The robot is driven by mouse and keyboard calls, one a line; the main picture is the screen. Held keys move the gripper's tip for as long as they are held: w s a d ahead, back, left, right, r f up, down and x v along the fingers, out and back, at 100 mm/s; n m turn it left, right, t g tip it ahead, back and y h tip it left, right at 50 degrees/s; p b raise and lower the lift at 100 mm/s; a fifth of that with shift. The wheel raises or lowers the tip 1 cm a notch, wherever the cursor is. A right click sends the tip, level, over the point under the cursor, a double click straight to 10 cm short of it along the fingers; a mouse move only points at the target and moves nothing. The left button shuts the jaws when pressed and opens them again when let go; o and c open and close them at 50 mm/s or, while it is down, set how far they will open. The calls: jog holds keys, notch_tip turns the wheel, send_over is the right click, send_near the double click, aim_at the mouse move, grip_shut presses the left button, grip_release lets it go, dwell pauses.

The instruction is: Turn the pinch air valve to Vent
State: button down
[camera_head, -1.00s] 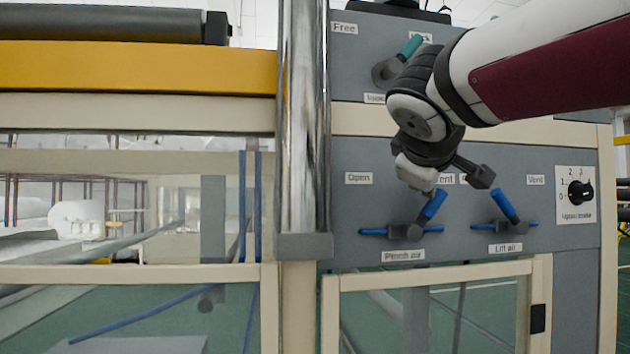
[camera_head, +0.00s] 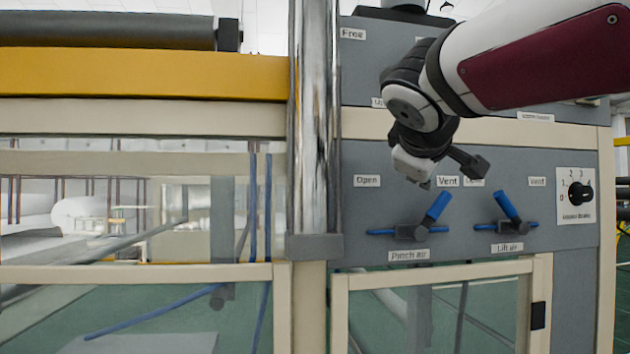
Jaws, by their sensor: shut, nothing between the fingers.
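The pinch air valve (camera_head: 418,230) is on the grey panel, above its "Pinch air" label. Its blue lever (camera_head: 437,207) tilts up and right, its tip just below the "Vent" label (camera_head: 448,181). The "Open" label (camera_head: 367,181) is up and left of the valve. My gripper (camera_head: 474,164) is shut and empty, its dark fingers appearing above and right of the lever tip. They look apart from the lever, though depth is hard to judge. The wrist hides part of the gripper.
The lift air valve (camera_head: 506,227) is close on the right, its blue lever tilted up and left. A numbered dial (camera_head: 580,193) is farther right. A shiny vertical post (camera_head: 315,130) stands left of the panel. A framed glass door (camera_head: 440,285) is below.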

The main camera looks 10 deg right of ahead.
jog(key=b+v, duration=0.1)
jog(key=v, duration=0.9)
jog(key=shift+a+r, duration=0.2)
jog(key=shift+r, duration=0.25)
jog(key=shift+s, duration=0.1)
